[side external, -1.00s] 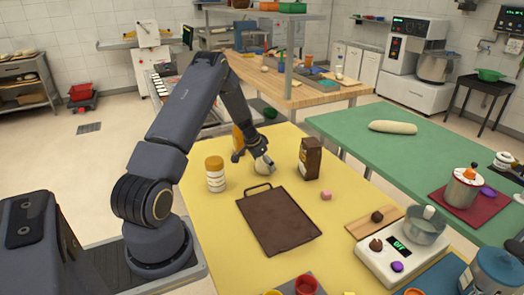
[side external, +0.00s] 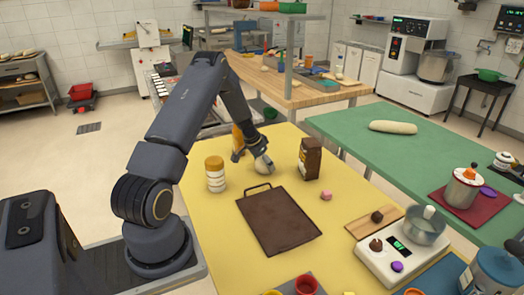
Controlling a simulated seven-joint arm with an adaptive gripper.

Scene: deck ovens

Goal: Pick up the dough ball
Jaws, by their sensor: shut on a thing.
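The dough ball (side external: 262,166) is a small pale round lump on the far part of the yellow table. My gripper (side external: 260,158) is at it, reaching down from above with its fingers shut on it. The fingers cover part of the ball's upper side. I cannot tell whether the ball touches the table or is slightly above it.
A jar with an orange lid (side external: 215,174) stands left of the gripper, and a brown carton (side external: 310,158) stands to the right. A dark brown tray (side external: 278,220) lies in front.

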